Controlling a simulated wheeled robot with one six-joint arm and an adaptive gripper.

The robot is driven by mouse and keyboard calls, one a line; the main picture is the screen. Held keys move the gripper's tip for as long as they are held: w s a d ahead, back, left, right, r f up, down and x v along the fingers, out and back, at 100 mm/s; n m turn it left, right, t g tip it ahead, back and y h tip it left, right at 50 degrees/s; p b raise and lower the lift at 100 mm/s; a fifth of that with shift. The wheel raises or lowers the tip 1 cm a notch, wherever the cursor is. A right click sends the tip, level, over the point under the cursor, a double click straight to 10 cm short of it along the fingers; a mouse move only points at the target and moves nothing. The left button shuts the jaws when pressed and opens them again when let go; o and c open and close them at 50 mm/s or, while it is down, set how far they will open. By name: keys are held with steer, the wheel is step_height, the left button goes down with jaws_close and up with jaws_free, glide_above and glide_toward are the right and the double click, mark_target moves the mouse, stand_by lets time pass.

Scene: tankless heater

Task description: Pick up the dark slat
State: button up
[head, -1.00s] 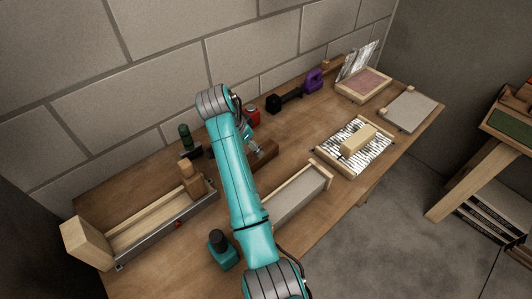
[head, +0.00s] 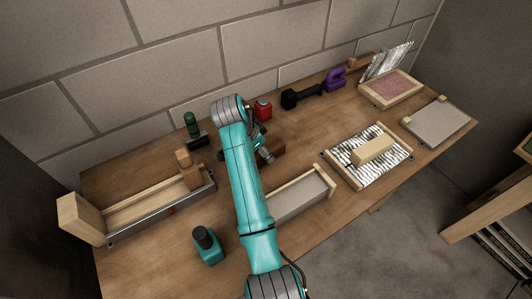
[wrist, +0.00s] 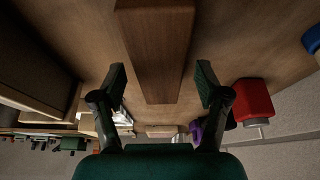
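The dark slat (wrist: 156,50) is a long brown wooden bar. In the wrist view it runs from the top edge down the middle, with its near end between the lines of my two fingers. In the head view a short brown part of it (head: 276,148) shows beside my arm; the rest is hidden. My gripper (wrist: 161,72) is open, with one finger on each side of the slat and a visible gap to each. Whether the fingertips are level with the slat cannot be told. In the head view my gripper (head: 264,155) is small and partly covered by my arm.
A red container (wrist: 253,100) stands close to my right finger in the wrist view; it also shows in the head view (head: 263,108). A shallow wooden box (head: 300,197), a teal drill (head: 207,246), a long tray (head: 150,215) and black dumbbell (head: 300,97) are around.

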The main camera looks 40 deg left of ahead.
jaws_close()
step_height(320, 180, up, 10)
stand_by(0.6)
